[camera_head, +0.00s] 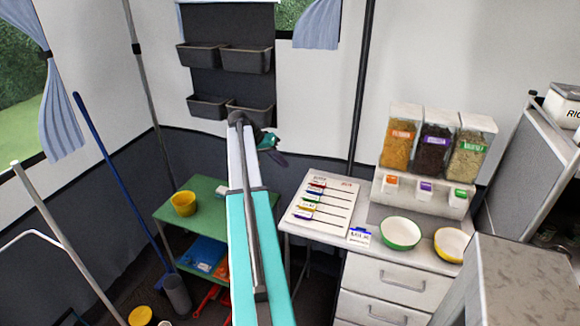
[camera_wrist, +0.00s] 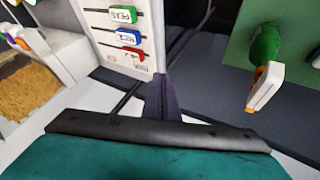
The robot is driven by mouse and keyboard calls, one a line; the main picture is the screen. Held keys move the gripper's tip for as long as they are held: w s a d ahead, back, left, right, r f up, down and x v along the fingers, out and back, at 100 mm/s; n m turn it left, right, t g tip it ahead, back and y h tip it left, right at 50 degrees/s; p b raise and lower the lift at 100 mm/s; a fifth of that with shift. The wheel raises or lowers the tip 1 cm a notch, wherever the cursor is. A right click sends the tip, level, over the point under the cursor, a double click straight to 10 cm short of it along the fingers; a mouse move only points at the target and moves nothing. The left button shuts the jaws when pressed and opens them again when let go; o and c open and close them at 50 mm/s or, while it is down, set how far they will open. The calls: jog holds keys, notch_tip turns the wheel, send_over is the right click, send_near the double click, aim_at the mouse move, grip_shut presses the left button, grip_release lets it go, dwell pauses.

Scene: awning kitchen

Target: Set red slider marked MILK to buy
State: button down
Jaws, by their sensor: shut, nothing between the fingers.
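The white slider board (camera_head: 343,220) lies on the left part of the white counter, with several coloured sliders on dark horizontal tracks. The red slider (camera_head: 317,184) is in the top row, towards the left end of its track. In the wrist view the board appears upside down, with the red slider (camera_wrist: 130,53) below a blue one and a green one; its label is too small to read surely. My gripper (camera_head: 277,157) is up left of the board in the head view, apart from it. Its dark fingers (camera_wrist: 162,98) are closed together and empty.
A small price-like card (camera_head: 359,236), a green bowl (camera_head: 401,233) and a yellow bowl (camera_head: 452,244) stand right of the board. Food dispensers (camera_head: 437,150) stand behind them. A green shelf (camera_head: 203,188) with a yellow cup (camera_head: 184,203) is at left.

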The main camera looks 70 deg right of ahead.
jog(key=p, duration=0.2)
send_near(304, 185)
jog(key=d+f, duration=0.3)
jog(key=d, duration=0.1)
jog(key=s+p, duration=0.1)
jog(key=s, duration=0.1)
jog(key=shift+s+d+f+p, duration=0.15)
jog(key=shift+s+f+p, duration=0.2)
jog(key=shift+f, duration=0.05)
jog(key=shift+s+d+f, duration=0.1)
jog(key=shift+s, duration=0.65)
